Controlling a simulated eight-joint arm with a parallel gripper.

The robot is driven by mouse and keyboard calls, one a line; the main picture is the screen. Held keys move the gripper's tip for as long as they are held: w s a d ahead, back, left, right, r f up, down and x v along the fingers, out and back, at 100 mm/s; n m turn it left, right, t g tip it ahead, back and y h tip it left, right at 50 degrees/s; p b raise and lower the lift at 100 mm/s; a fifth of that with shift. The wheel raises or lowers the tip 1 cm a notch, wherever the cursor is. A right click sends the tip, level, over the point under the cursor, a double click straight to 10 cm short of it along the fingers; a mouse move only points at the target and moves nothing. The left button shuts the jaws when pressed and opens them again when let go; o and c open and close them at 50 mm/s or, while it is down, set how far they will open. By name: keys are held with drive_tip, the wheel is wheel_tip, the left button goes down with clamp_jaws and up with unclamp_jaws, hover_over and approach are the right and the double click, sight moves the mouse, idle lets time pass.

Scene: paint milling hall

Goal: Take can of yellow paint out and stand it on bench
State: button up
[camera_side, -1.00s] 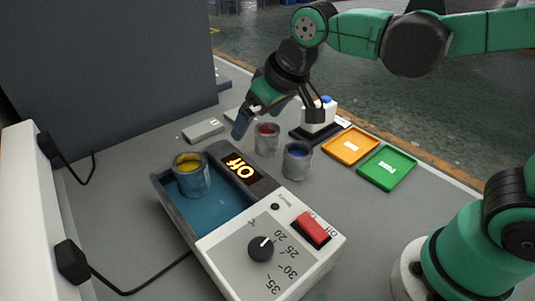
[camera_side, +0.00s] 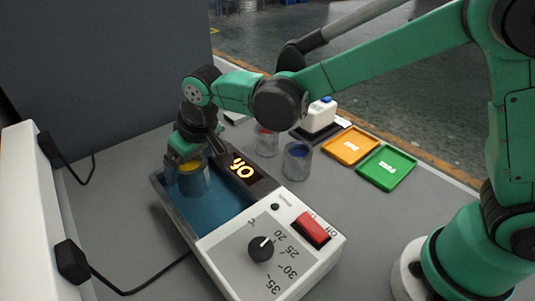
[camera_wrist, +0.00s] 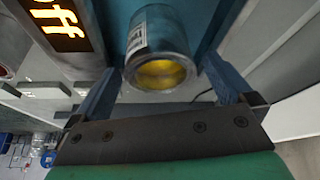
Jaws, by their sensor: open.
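The can of yellow paint (camera_side: 193,181) stands upright in the blue basin of the bath (camera_side: 216,212), toward its far end. In the wrist view the can (camera_wrist: 158,50) shows its yellow paint and a white label. My gripper (camera_side: 186,165) is over the can, pointing down. In the wrist view my gripper (camera_wrist: 165,88) is open, with one blue finger on each side of the can. I cannot tell whether the fingers touch it. The bench (camera_side: 400,230) is the grey surface around the bath.
The bath's display (camera_side: 242,168) reads "Off", beside a red switch (camera_side: 312,230) and a dial. Cans of red (camera_side: 267,142) and blue paint (camera_side: 297,162) stand right of the bath. The front right of the bench is clear.

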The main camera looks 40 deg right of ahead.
drive_tip(key=shift+c, duration=0.2)
drive_tip(key=c, duration=1.3)
drive_tip(key=shift+o, duration=0.2)
